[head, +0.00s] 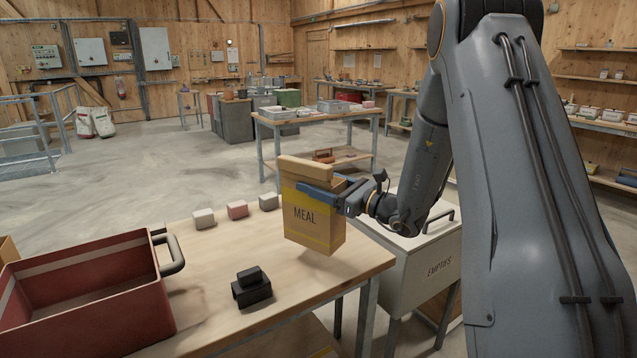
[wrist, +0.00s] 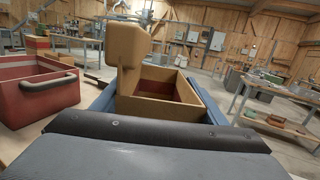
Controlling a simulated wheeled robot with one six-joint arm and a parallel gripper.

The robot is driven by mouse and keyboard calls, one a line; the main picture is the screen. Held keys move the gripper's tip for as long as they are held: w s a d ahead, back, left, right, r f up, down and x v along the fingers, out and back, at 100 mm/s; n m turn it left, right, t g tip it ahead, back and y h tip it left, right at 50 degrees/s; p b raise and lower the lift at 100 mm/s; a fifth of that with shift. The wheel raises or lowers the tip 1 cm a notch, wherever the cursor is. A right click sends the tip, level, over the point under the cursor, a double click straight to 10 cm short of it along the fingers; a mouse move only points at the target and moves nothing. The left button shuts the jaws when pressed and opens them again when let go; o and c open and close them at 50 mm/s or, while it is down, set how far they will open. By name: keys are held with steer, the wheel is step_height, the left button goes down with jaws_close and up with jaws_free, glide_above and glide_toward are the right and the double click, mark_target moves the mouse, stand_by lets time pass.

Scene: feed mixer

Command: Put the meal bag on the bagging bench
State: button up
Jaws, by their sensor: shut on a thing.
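The meal bag (head: 312,222) is a tan, box-like bag with yellow bands and the word MEAL. It is held a little tilted at the right end of a wooden-topped bench (head: 215,262). My gripper (head: 318,188) is shut on the bag near its top, with blue fingers along its sides. In the wrist view the bag (wrist: 188,85) shows an open top with a dark reddish inside and a tan block-like part rising at one side. I cannot tell whether the bag's bottom touches the bench top.
A red bin (head: 90,295) with a grey handle stands on the bench at left. A black block (head: 251,289) and several small blocks (head: 237,210) also lie there. A grey EMPTIES box (head: 425,262) stands right of the bench. Bare bench top shows around the black block.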

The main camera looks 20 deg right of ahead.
mark_target(319, 206)
steer(key=shift+f+b, duration=1.55)
steer(key=shift+f, duration=1.35)
steer(key=shift+f+b, duration=0.35)
steer(key=shift+f, duration=0.2)
steer(key=o, duration=1.4)
steer(key=shift+s+d, duration=0.1)
steer(key=shift+d, duration=0.05)
